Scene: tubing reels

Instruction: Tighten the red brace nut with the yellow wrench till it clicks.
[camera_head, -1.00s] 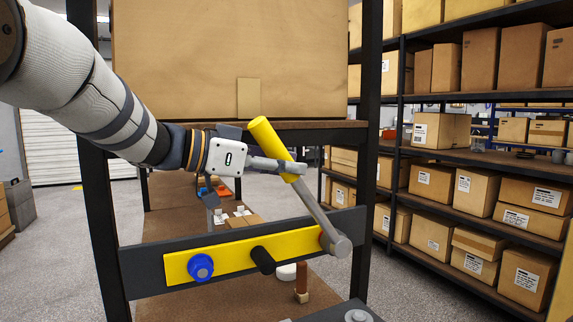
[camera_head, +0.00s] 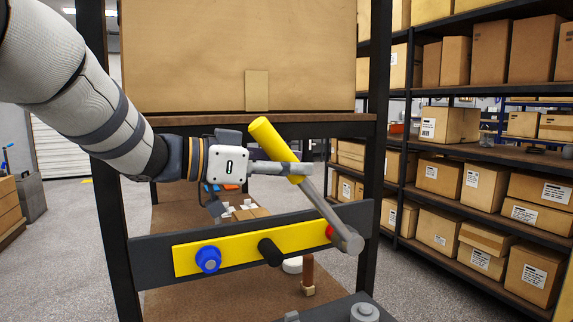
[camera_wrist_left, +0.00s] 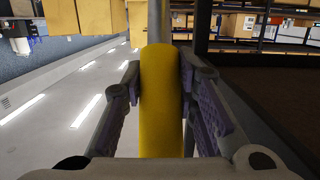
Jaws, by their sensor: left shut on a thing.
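The yellow wrench (camera_head: 271,138) has a yellow handle and a grey shaft with a round head at its lower right. My left gripper (camera_head: 297,170) is shut on the yellow handle, which also shows between its fingers in the left wrist view (camera_wrist_left: 161,100). The wrench slants from upper left to lower right. The red brace nut (camera_head: 330,231) shows only as a small patch beside the shaft, at the right end of the yellow brace (camera_head: 225,254). The wrench head overlaps that end; I cannot tell whether it sits on the nut. My right gripper is out of view.
The brace also carries a blue knob (camera_head: 208,260) and a black peg (camera_head: 270,252). A dark upright (camera_head: 375,130) stands just right of the wrench. A large carton (camera_head: 230,55) sits on the shelf above. A brown-handled object (camera_head: 308,272) stands below the brace.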

